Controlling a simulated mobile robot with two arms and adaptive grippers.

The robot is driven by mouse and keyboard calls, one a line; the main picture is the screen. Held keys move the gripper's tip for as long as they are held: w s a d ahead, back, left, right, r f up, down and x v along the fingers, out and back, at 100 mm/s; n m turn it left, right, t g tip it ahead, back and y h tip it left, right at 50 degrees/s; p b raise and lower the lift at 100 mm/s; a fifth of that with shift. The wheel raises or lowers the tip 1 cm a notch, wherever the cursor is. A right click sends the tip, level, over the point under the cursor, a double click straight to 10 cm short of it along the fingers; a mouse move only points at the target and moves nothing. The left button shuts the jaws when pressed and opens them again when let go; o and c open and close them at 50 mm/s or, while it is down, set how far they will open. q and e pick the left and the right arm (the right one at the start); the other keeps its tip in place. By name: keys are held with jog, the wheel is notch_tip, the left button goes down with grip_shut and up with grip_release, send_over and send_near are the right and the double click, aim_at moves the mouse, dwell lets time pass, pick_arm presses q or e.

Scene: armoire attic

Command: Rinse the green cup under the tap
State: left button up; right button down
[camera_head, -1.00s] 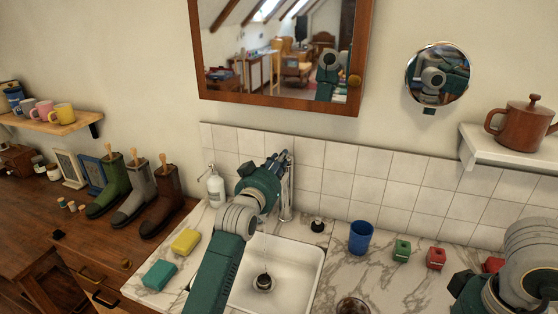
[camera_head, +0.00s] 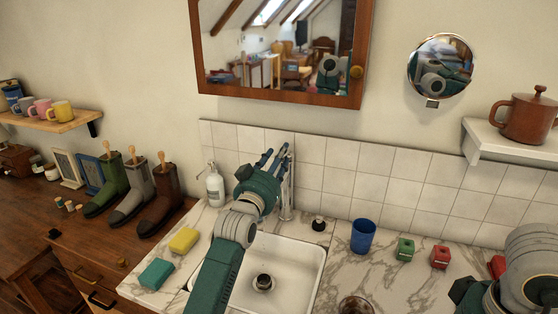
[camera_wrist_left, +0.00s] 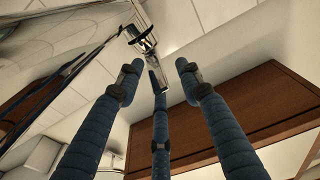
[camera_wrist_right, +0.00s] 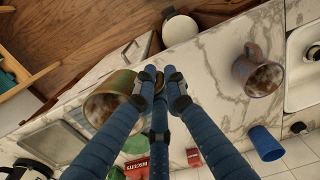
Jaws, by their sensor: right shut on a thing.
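The green cup (camera_wrist_right: 108,98) shows in the right wrist view, its mouth facing the camera and its inside brownish. My right gripper (camera_wrist_right: 157,78) is shut at its side, apparently on its handle. The head view does not show this cup. The chrome tap (camera_head: 286,195) stands behind the white sink (camera_head: 300,262). My left gripper (camera_head: 272,160) is beside the tap's top. In the left wrist view its fingers are spread, with tap metal (camera_wrist_left: 142,38) beyond them. Contact with the tap is unclear. No water stream is visible now.
A blue cup (camera_head: 362,236), a green box (camera_head: 405,249) and a red box (camera_head: 440,257) stand right of the sink. A mug (camera_wrist_right: 258,75) stands nearer the front.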

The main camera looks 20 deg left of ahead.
pick_arm(q)
jog(key=shift+f, duration=0.15)
jog(key=shift+s+f, duration=0.15)
jog(key=shift+s, duration=0.35)
jog(key=s, duration=0.7)
jog(key=s+f, duration=0.1)
jog(key=s, duration=0.3)
jog(key=shift+a, duration=0.2)
